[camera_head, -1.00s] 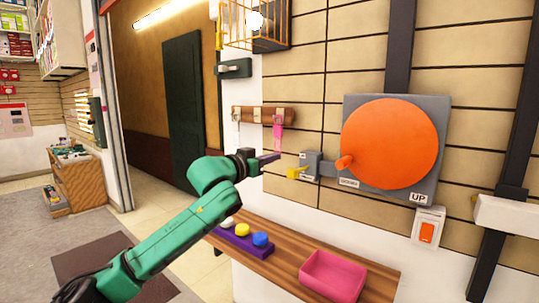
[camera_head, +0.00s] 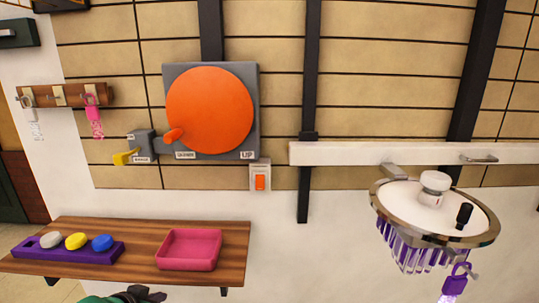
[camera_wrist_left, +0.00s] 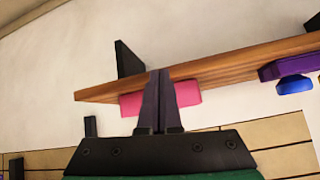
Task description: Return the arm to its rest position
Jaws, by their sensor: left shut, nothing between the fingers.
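My left gripper (camera_head: 140,294) shows only at the bottom edge of the head view, below the wooden shelf, with part of my green arm beside it. In the left wrist view its two dark fingers (camera_wrist_left: 158,103) are together and hold nothing. The wooden shelf (camera_wrist_left: 215,67) and the pink tray (camera_wrist_left: 188,93) show behind the fingers in that view, turned upside down. My right gripper is in neither view.
The wooden shelf (camera_head: 137,235) carries a purple holder (camera_head: 75,252) with white, yellow and blue knobs, and a pink tray (camera_head: 189,249). Above are an orange disc (camera_head: 210,110), a yellow lever (camera_head: 126,157) and a switch (camera_head: 260,177).

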